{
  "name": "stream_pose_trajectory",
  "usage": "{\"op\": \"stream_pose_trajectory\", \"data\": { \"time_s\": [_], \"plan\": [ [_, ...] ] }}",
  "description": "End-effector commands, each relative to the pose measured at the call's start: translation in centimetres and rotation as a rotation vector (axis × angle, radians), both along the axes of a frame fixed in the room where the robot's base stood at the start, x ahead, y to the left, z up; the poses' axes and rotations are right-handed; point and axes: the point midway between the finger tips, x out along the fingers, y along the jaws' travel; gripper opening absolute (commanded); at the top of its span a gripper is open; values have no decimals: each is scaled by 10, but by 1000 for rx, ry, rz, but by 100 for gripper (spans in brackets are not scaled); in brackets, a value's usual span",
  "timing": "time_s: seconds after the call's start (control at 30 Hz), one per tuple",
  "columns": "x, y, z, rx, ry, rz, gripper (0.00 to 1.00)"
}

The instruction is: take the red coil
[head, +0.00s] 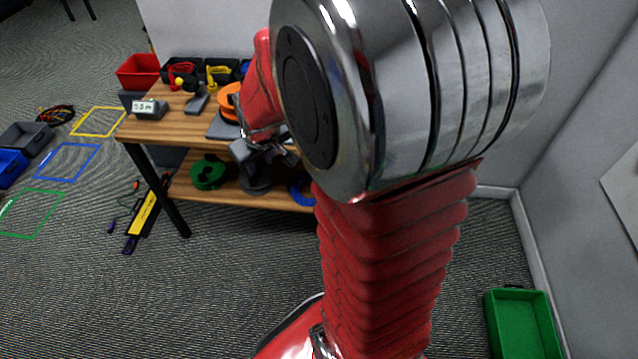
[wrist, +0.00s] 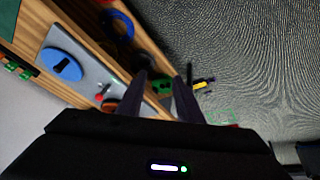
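A red looped thing (head: 181,68), which may be the red coil, shows in a black bin (head: 170,82) at the back of the wooden table. It is too small to make out fully. My gripper (head: 268,150) is at the table's front edge, to the right of and nearer than that bin; my arm hides part of it. In the wrist view my gripper (wrist: 164,82) has its two dark fingers apart, with nothing seen held between them.
A green spool (head: 208,172) and a blue ring (head: 302,193) are on the lower shelf. A green tray (head: 522,325) stands on the floor at right.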

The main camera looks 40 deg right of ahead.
Motion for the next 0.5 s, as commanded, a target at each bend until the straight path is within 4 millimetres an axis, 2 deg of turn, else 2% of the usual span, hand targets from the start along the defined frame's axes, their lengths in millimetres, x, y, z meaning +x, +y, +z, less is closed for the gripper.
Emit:
{"op": "stream_pose_trajectory", "data": {
  "time_s": [0.03,0.5],
  "plan": [
    [4,-8,-12,-1,9,-5,33],
    [33,-76,-110,-40,29,-6,33]
  ]
}}
